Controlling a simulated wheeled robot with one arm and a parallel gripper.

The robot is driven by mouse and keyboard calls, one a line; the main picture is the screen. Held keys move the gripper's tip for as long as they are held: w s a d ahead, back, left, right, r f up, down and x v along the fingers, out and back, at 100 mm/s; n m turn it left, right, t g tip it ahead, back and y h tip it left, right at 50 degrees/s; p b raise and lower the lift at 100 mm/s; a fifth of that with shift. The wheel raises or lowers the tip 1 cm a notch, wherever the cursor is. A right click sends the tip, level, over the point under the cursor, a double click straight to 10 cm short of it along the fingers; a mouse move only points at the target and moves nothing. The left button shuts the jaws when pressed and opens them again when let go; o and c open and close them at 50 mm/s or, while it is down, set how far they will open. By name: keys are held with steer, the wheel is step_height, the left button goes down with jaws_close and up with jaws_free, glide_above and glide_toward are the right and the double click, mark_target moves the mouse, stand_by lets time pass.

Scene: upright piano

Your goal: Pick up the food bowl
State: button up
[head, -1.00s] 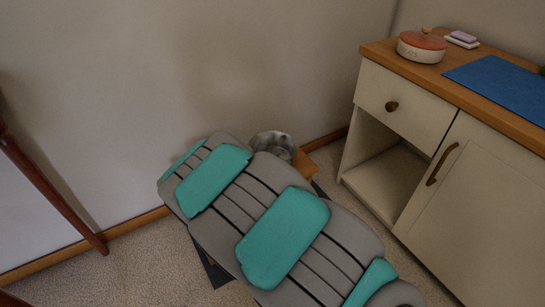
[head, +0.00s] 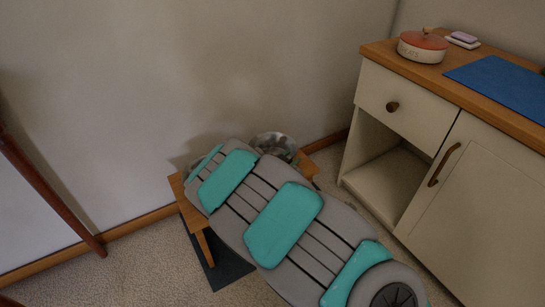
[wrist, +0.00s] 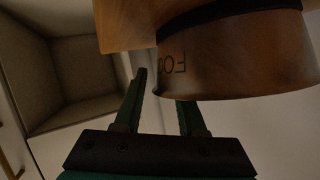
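The food bowl (head: 275,144) shows in the head view as a shiny, metallic-looking round bowl on a small wooden stand by the wall. My arm partly covers it and hides my gripper there. In the wrist view the bowl (wrist: 240,65) is close, brownish, with upside-down lettering on its side. My gripper (wrist: 163,90) is open there, with its fingers apart. The left finger shows beside the bowl; the right fingertip is hidden behind the bowl's edge. I cannot tell if either finger touches it.
The wooden stand (head: 178,186) stands against the wall, above a dark mat (head: 230,268). A cream cabinet (head: 405,110) is to the right, with an orange-lidded pot (head: 422,47) and blue mat (head: 500,85) on top. A reddish wooden leg (head: 50,195) is at left.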

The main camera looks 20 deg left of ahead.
jaws_close()
stand_by(1.4)
